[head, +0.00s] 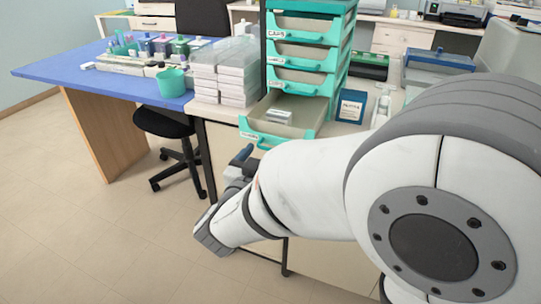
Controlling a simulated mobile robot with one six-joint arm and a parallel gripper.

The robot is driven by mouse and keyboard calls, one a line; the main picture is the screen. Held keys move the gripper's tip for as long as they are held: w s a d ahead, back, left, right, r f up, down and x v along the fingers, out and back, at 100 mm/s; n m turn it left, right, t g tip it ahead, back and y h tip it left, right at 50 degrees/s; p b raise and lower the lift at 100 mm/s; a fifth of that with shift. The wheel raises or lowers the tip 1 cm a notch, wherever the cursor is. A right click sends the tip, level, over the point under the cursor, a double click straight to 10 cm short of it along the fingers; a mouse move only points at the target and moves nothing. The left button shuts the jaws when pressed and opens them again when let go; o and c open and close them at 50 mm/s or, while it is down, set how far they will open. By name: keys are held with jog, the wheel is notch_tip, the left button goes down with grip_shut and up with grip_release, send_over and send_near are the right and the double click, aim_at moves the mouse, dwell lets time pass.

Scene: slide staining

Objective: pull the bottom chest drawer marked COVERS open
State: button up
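The teal drawer chest (350,50) stands on the bench with its drawers stacked in a column. The bottom drawer (300,118) is pulled out toward me, and a small pale box (278,117) lies inside it. Its front bears a white label (248,135), too small to read for certain. The drawers above it look shut. My gripper (243,156) is just below and in front of the bottom drawer's front. Most of it is hidden behind my wrist, so I cannot tell whether its fingers are open or touch the drawer.
Stacks of white boxes (222,72) stand left of the chest. A blue-topped table (60,72) with a teal cup (171,82) and bottles is at the left. A dark blue box (351,106) stands right of the chest. A black chair (165,123) is behind. The floor at the left is clear.

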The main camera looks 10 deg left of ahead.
jog(key=s+a, duration=0.1)
jog(key=s, duration=0.6)
jog(key=shift+p, duration=0.4)
jog(key=w+d+r+n+g+y+p, duration=0.3)
jog(key=w+d+r+g+y+p, duration=0.4)
jog(key=r+p, duration=0.25)
jog(key=s+d+r+g+h+p, duration=0.1)
jog(key=s+d+g+p, duration=0.1)
jog(key=s+d, duration=0.3)
jog(key=s+d+g+h+p, duration=0.1)
jog(key=s+d+g+p, duration=0.2)
jog(key=d, duration=0.7)
jog(key=s+d+r+m+g+h+p, duration=0.1)
jog(key=s+d+g+h+p, duration=0.1)
jog(key=s+d, duration=0.4)
jog(key=shift+s+d+r+g+p, duration=0.4)
jog(key=shift+d+g+p, duration=0.2)
jog(key=shift+d+p, duration=0.1)
